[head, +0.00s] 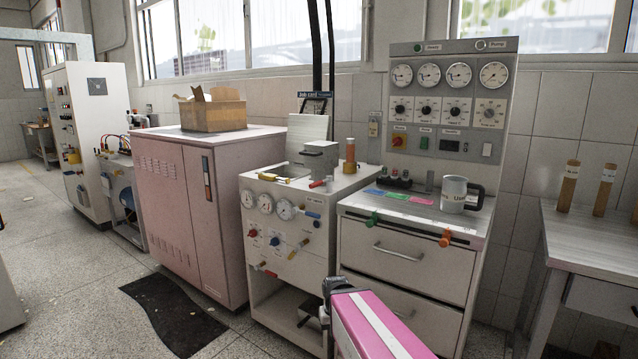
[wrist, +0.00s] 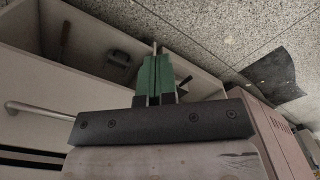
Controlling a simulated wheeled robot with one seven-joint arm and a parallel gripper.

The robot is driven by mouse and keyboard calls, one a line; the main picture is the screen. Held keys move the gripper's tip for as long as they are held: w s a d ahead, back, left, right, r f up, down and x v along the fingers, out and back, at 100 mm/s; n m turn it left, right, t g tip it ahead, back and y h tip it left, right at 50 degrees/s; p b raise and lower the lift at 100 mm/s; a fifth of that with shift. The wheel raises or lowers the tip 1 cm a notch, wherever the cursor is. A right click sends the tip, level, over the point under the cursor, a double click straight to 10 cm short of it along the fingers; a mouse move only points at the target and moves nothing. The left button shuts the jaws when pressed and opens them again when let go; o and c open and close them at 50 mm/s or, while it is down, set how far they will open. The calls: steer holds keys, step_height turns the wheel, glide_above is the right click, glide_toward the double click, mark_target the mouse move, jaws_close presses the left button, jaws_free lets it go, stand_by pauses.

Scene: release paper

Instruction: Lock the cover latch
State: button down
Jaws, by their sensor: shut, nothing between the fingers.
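A grey box-shaped cover (head: 320,158) sits on top of the white gauge cabinet (head: 258,240) in the head view. Small red and yellow handles (head: 317,184) lie near it; I cannot tell which part is the latch. My gripper shows in the wrist view with green fingers (wrist: 155,72). The fingers are shut together and hold nothing. My gripper is low, in front of a cabinet's open lower shelf, well below and apart from the cover. The cover does not show in the wrist view.
A drawer cabinet (head: 400,260) with a grey mug (head: 453,194) stands to the right. A pink cabinet (head: 180,215) with a cardboard box (head: 211,112) stands to the left. A dark mat (head: 172,312) lies on the floor. A grey handled object (wrist: 118,57) is on the lower shelf.

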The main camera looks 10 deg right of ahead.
mark_target(323, 182)
steer(key=w+d+r+m+t+y, duration=0.1)
steer(key=w+d+r+m+y, duration=0.15)
steer(key=w+r, duration=0.7)
steer(key=w+d+r+m+t+y, duration=0.1)
steer(key=w+r+m+t, duration=0.15)
steer(key=w+r, duration=0.75)
steer(key=w+d+r+m+t+y, duration=0.1)
steer(key=d+r+m, duration=0.1)
steer(key=r, duration=1.3)
steer(key=d+r+m+t+y, duration=0.1)
steer(key=d+r+m, duration=0.1)
steer(key=r, duration=1.3)
steer(key=shift+w+d+r, duration=0.35)
steer(key=shift+w+d, duration=0.05)
steer(key=shift+d, duration=0.3)
steer(key=shift+f, duration=0.1)
steer(key=shift+w+a+r+x, duration=0.25)
steer(key=shift+a+r+x, duration=0.05)
steer(key=shift+x, duration=1.85)
steer(key=shift+w+a+r+x, duration=0.2)
steer(key=shift+a+r+x, duration=0.1)
steer(key=shift+x, duration=1.9)
steer(key=shift+w+a+r+x, duration=0.25)
steer(key=shift+r+x, duration=0.05)
steer(key=shift+x, duration=1.85)
